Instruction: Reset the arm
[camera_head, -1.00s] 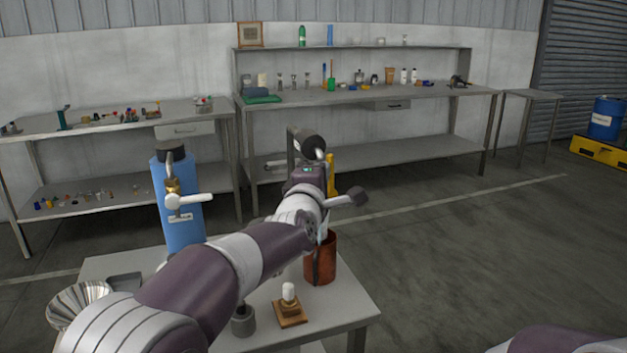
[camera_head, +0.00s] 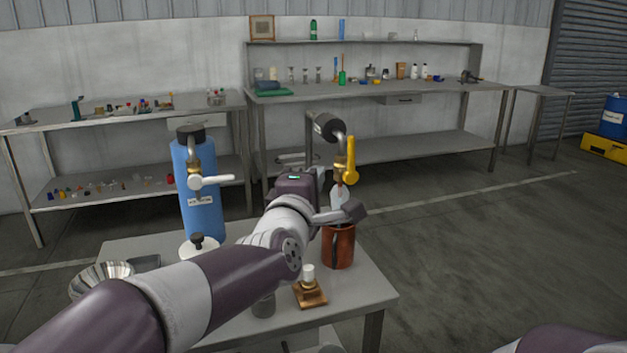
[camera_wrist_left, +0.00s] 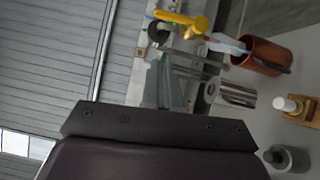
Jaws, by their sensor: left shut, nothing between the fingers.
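My left arm reaches in from the left over the small table. My left gripper (camera_head: 297,160) is mostly hidden behind its own wrist in the head view; its fingers are shut and empty. The fingers also show in the wrist view (camera_wrist_left: 192,66). Beside it stands a tap with a yellow lever (camera_head: 352,160), also in the wrist view (camera_wrist_left: 180,20). A copper-coloured mug (camera_head: 340,247) stands below the tap, partly behind my wrist. A pale, translucent shape (camera_wrist_left: 226,42) lies between tap and mug. My right gripper is out of view.
A blue cylinder (camera_head: 199,200) with a white-handled valve stands at the table's back left. A fluted metal bowl (camera_head: 98,279), a wooden-based piece with a white top (camera_head: 309,292) and a grey pot (camera_head: 264,306) are on the table (camera_head: 370,290). Stocked benches line the wall.

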